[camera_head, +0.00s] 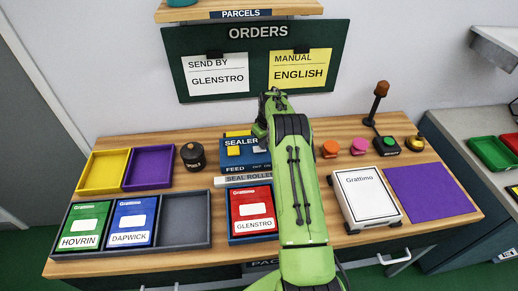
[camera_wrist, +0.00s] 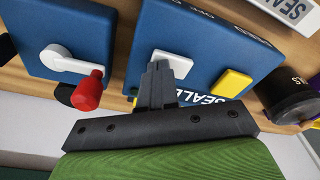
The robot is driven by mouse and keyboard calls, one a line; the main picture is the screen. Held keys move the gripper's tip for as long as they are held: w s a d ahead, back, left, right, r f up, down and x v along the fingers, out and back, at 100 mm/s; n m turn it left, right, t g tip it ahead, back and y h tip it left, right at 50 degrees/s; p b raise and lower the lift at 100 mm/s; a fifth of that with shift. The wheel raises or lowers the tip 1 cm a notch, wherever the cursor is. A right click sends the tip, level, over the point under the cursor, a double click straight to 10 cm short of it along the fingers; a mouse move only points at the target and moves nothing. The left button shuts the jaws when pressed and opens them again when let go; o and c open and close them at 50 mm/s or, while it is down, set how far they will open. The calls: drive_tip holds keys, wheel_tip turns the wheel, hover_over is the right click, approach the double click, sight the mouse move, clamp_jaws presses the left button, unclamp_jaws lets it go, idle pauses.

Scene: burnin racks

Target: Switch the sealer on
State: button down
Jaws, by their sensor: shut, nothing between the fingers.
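The sealer is a blue box (camera_head: 236,154) at the back middle of the table, labelled SEALER, with FEED and OFF ON markings in front; my arm hides its right part. In the wrist view the sealer (camera_wrist: 205,42) fills the centre, with a white switch piece (camera_wrist: 172,62) and a yellow button (camera_wrist: 232,83) on its face. My gripper (camera_wrist: 160,68) is shut and empty. Its fingertips overlap the lower left edge of the white piece; I cannot tell whether they touch. The switch's OFF or ON position is not readable.
Another blue box (camera_wrist: 88,40) with a white lever (camera_wrist: 68,58) and red knob (camera_wrist: 89,91) stands beside the sealer. A dark canister (camera_head: 193,155) is left of the sealer.

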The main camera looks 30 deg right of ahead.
wheel_tip(320, 180, up, 7)
drive_tip(key=p, duration=0.4)
idle(0.4)
